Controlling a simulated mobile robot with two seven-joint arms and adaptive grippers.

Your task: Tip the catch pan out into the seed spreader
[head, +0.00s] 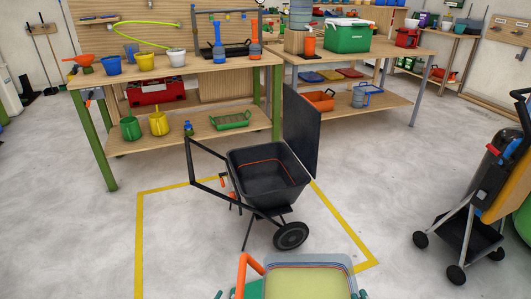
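A black hopper (266,178) on a wheeled frame, which looks like the seed spreader, stands upright on the floor at the middle. Its open top faces up and its dark inside looks empty, with a thin orange line along the inner wall. A shallow pan with a pale blue-grey rim (308,258), probably the catch pan, is at the bottom edge, nearer to me and apart from the hopper. It looks level and has a yellow-green surface inside; its lower part is cut off. An orange bar and small teal parts are beside it.
Yellow floor tape (139,240) runs around the hopper. A dark upright panel (302,135) stands just behind it. Wooden workbenches (150,77) with pots and tools line the back. A wheeled cart (468,225) is at the right.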

